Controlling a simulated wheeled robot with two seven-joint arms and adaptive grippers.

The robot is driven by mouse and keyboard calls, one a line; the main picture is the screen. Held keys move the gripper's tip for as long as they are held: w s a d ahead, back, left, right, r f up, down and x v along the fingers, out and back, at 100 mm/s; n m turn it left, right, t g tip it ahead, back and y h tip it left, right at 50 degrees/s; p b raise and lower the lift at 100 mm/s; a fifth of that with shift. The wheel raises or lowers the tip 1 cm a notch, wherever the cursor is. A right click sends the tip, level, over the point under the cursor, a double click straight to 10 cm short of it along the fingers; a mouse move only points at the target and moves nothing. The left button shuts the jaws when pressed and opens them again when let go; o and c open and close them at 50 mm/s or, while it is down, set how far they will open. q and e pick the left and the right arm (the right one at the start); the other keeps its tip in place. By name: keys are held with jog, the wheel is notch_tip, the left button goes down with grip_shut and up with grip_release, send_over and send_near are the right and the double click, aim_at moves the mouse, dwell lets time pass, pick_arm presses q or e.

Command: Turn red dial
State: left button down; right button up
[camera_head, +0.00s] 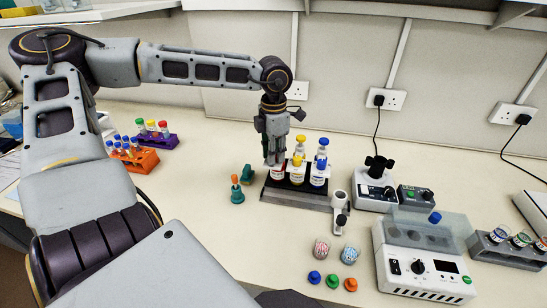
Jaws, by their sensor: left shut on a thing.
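My left gripper (274,157) points straight down over the front left of a dark rack (295,196) and is shut on the top of a white bottle (278,173) with a red label. The top of this bottle, where a red dial could be, is hidden by the fingers. Beside it stand a bottle with a yellow top (297,170) and one with a blue top (319,172). More yellow-topped and blue-topped bottles stand behind them. My right gripper is not in view.
A teal stand with an orange-tipped piece (237,190) is just left of the rack. A white holder (340,206) is close on its right. Colored caps (332,281) lie in front. A white device (424,265) stands at right; tube racks (135,159) stand at left.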

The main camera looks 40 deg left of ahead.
pick_arm(q)
jog(key=shift+m+b, duration=0.4)
jog(key=shift+m, duration=0.5)
jog(key=shift+m+b, duration=0.3)
jog(key=shift+b, duration=0.05)
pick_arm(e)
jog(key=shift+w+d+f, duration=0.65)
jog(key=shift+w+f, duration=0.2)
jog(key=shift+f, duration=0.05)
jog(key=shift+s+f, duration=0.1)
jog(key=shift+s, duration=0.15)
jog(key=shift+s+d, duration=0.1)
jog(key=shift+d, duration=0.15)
pick_arm(q)
jog(key=c, duration=1.2)
grip_release()
jog(key=shift+c, duration=0.2)
